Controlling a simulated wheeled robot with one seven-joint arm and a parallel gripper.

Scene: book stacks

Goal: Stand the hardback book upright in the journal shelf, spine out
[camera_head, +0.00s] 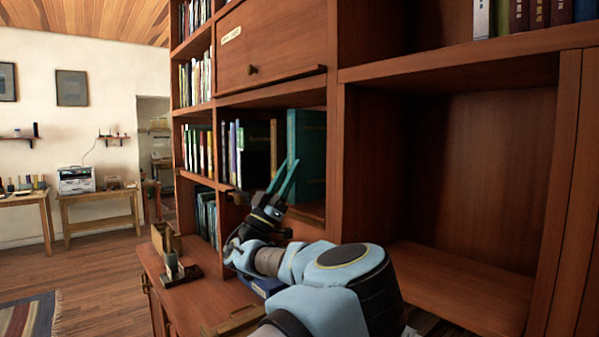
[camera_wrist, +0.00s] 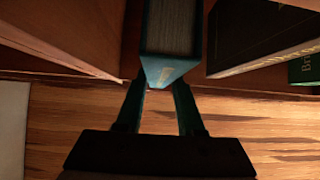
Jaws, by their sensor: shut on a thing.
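The teal hardback book (camera_head: 308,150) stands upright in a middle compartment of the wooden journal shelf (camera_head: 342,160), at the right side of that compartment. My gripper (camera_head: 287,170) is at the compartment's front, its two teal fingers at the book's near edge. In the wrist view the fingers (camera_wrist: 160,88) are shut on the teal book (camera_wrist: 167,70), one on each side. Its narrow spine faces my gripper and its pale page block (camera_wrist: 171,25) runs away from me. The finger contact is partly hidden in the head view.
A dark book (camera_head: 255,150) stands left of the teal one, apart from it in the wrist view (camera_wrist: 255,35), with several thinner volumes further left. A closed drawer (camera_head: 270,45) is above. A large empty compartment (camera_head: 460,170) is at right. Small wooden items (camera_head: 175,260) stand on the ledge below.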

